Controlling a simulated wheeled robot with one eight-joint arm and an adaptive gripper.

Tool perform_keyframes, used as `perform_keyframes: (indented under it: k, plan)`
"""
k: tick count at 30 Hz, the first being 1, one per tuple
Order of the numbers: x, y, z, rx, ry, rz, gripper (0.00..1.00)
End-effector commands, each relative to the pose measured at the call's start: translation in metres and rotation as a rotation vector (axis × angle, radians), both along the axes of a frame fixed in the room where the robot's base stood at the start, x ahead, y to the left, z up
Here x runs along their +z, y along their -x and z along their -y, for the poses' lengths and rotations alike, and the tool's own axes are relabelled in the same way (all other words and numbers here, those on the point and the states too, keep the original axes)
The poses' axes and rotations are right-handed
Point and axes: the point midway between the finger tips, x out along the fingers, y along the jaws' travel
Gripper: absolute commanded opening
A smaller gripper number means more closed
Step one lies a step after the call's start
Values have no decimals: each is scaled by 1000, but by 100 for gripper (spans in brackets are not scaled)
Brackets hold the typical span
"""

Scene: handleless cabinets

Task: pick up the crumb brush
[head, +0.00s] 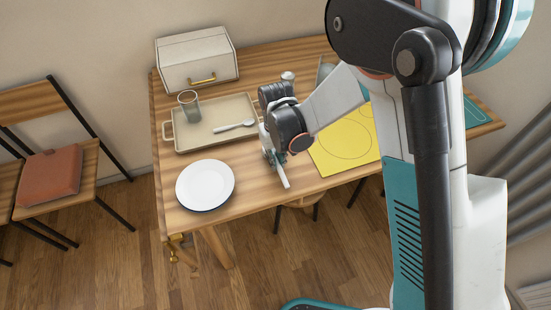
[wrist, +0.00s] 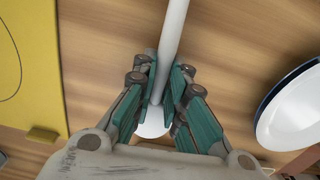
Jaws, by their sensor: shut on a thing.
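My gripper (head: 273,158) is over the front part of the wooden table, between the white plate and the yellow mat. In the wrist view my gripper (wrist: 157,98) has its teal fingers closed on both sides of a slim white handle, which I take for the crumb brush (wrist: 172,35). The handle runs up out of the picture, and a rounded white end shows between the fingers. In the head view a white end of the brush (head: 284,178) sticks out below the fingers; the rest is hidden. I cannot tell whether it touches the table.
A tray (head: 185,143) holds a glass (head: 189,106) and a white spoon-like utensil (head: 234,127). A white plate (head: 205,185) is at the front left, a bread box (head: 197,60) at the back. A yellow mat (head: 340,150) lies right of my gripper. A chair (head: 88,160) stands left.

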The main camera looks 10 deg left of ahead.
Motion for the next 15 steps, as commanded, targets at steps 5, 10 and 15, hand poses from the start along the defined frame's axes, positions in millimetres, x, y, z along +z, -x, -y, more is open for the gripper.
perform_keyframes:
  k: [5, 10, 15]
  plan:
    - [29, 0, 0, 0, 0, 0, 0]
    - [74, 0, 0, 0, 0, 0, 0]
    - [122, 1, 0, 0, 0, 0, 0]
